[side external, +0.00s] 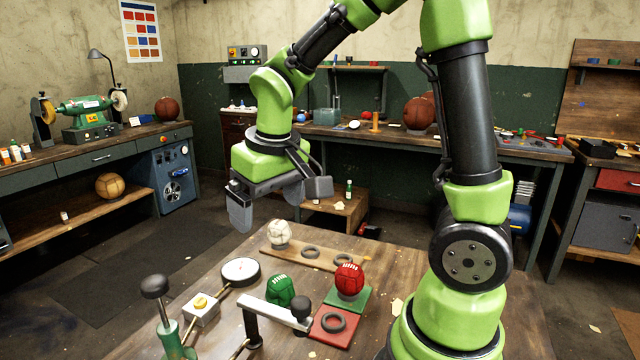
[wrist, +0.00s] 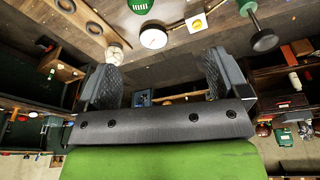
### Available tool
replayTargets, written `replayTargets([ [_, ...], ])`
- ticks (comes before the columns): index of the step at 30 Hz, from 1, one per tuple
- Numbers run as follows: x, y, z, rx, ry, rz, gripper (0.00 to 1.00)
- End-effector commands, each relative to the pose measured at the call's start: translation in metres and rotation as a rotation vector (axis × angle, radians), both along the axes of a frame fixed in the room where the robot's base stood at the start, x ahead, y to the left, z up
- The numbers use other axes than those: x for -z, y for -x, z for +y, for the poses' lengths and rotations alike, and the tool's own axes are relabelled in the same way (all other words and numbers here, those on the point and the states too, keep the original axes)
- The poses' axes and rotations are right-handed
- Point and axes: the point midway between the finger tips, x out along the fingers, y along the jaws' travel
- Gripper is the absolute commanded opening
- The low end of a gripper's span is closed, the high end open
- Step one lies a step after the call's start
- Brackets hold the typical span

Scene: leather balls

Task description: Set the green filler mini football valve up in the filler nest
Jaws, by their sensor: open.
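The green mini football (side external: 281,290) rests on the workbench behind a grey bar with a black knob (side external: 301,308). It also shows, cut off, at the top edge of the wrist view (wrist: 140,5), with pale lacing. Its valve is too small to make out, and what lies under the ball is hidden. A black ring on a red pad (side external: 333,322) is empty; I cannot tell which holder is the filler nest. My gripper (side external: 272,207) is open and empty, high above the back left of the bench; its fingers also show in the wrist view (wrist: 162,78).
A red ball (side external: 349,279) sits on a green pad. A white ball (side external: 278,233) stands on a wooden board with two empty rings (side external: 310,252). A gauge (side external: 241,271), a white box with a yellow button (side external: 201,308) and a black-knobbed pump (side external: 155,288) stand left.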

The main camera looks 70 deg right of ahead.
Motion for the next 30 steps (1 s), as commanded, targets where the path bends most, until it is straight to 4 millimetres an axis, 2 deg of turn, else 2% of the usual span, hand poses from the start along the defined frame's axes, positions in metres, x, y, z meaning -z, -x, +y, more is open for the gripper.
replayTargets([
  [1,-0.018,0.012,0.007,0.007,-0.023,-0.06,0.93],
  [6,-0.057,0.056,0.031,0.025,-0.124,-0.222,0.93],
  [9,-0.07,0.081,0.043,0.026,-0.184,-0.305,0.93],
  [13,-0.077,0.104,0.054,0.02,-0.247,-0.384,0.93],
  [18,-0.08,0.118,0.061,0.014,-0.285,-0.431,0.93],
  [30,-0.08,0.119,0.061,0.014,-0.289,-0.434,0.93],
])
